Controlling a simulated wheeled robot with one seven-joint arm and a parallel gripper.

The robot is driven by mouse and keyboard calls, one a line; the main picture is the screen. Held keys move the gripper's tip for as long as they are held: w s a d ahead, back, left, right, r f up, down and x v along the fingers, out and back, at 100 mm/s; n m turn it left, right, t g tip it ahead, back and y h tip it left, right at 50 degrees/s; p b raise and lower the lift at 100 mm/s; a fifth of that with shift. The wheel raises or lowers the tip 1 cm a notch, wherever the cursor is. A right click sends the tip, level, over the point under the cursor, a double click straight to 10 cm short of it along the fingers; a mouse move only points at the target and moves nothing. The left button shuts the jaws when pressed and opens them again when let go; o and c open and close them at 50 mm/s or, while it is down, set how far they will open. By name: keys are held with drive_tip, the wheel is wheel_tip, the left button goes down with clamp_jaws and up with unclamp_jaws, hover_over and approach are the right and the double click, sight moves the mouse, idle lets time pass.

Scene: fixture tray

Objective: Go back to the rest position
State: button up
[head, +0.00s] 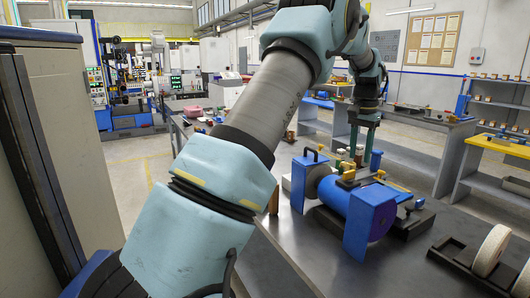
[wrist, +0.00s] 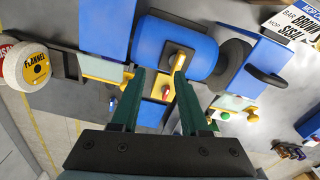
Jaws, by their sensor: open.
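My gripper (head: 361,152) is at the end of my raised arm, above the blue bench machine (head: 340,193) on the dark table. In the wrist view its two green fingers (wrist: 160,74) stand apart with nothing held between them. The blue cylindrical housing (wrist: 192,42) of the machine lies past the fingertips. A yellow part with a dark slot (wrist: 178,60) shows near the fingertips; I cannot tell how close they are to it.
A dark rack with pale wheels (head: 491,250) stands at the table's right. The wrist view shows a wheel marked FLANNEL (wrist: 36,68) at left and a lettered sign (wrist: 292,22) at top right. A grey cabinet (head: 65,130) stands at left. Bare tabletop (head: 415,265) lies in front.

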drive_tip(key=s+a+f+n+b, duration=0.2)
drive_tip(key=s+a+f, duration=0.2)
drive_tip(key=a, duration=0.5)
drive_tip(key=s+a+f+n+t+b, duration=0.1)
drive_tip(key=s+a+f+n+b, duration=0.15)
drive_tip(key=a, duration=0.75)
drive_tip(key=s+a+f+n+b, duration=0.2)
drive_tip(key=s+a+f, duration=0.25)
drive_tip(key=a, duration=0.45)
drive_tip(key=s+a+f+n, duration=0.1)
drive_tip(key=s+a+f, duration=0.1)
drive_tip(key=s, duration=0.3)
drive_tip(key=s+a+f+n+b, duration=0.1)
drive_tip(key=s+a+f, duration=0.1)
drive_tip(key=s+a, duration=0.3)
drive_tip(key=shift+s+f, duration=0.35)
